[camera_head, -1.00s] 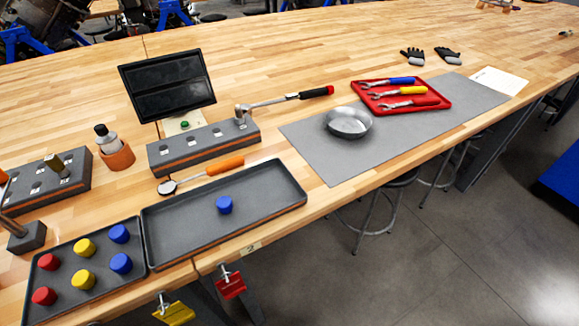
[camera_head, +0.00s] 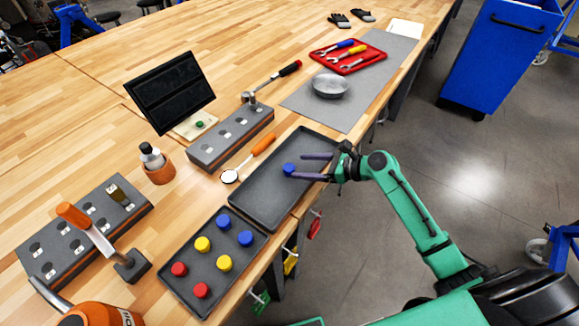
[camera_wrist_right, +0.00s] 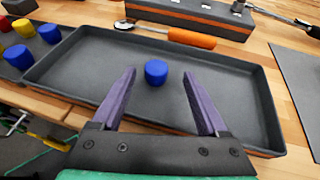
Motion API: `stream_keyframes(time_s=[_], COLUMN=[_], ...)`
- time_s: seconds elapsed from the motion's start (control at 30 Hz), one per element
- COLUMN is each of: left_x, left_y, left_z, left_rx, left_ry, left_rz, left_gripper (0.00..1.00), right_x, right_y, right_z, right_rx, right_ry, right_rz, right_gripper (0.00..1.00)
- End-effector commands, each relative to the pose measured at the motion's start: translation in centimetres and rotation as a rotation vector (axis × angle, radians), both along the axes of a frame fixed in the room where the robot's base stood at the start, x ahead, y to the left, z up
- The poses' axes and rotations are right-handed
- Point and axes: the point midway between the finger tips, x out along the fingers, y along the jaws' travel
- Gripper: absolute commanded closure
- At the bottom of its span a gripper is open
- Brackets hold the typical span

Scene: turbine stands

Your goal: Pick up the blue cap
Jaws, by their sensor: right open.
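A blue cap (camera_head: 289,169) sits alone in the larger grey tray (camera_head: 262,190). It also shows in the right wrist view (camera_wrist_right: 156,73), just beyond and between my fingertips. My right gripper (camera_head: 303,165) is open, with its two purple fingers reaching over the tray from the right. Two more blue caps (camera_head: 223,222) are in the smaller grey tray (camera_head: 190,296), with two yellow caps (camera_head: 203,244) and two red caps (camera_head: 179,269). My left gripper is not seen.
A mirror with an orange handle (camera_head: 262,145) lies behind the larger tray. A grey block (camera_head: 232,140), a tablet (camera_head: 171,92) and an orange holder with a bottle (camera_head: 158,172) stand farther back. A silver bowl (camera_head: 331,87) and red tool tray (camera_head: 347,58) are on a grey mat.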

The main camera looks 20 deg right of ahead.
Motion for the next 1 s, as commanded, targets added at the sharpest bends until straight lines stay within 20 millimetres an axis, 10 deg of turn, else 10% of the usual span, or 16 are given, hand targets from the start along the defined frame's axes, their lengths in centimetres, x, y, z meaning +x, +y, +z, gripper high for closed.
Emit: stream_keyframes(time_s=[0.5,0.73,1.0], left_x=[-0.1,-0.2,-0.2], left_y=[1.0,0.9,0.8], left_z=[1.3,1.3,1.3], left_rx=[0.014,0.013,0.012], left_ry=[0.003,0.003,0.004], left_rz=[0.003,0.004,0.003], left_gripper=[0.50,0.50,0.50], right_x=[2.8,2.8,2.8], right_y=[3.9,3.9,3.9], right_z=[-2.6,-2.6,-2.6], right_rx=[-0.002,-0.002,-0.002], right_ry=[-0.001,0.000,0.000], right_rz=[0.000,-0.001,-0.001], right_gripper=[0.23,1.00,1.00])
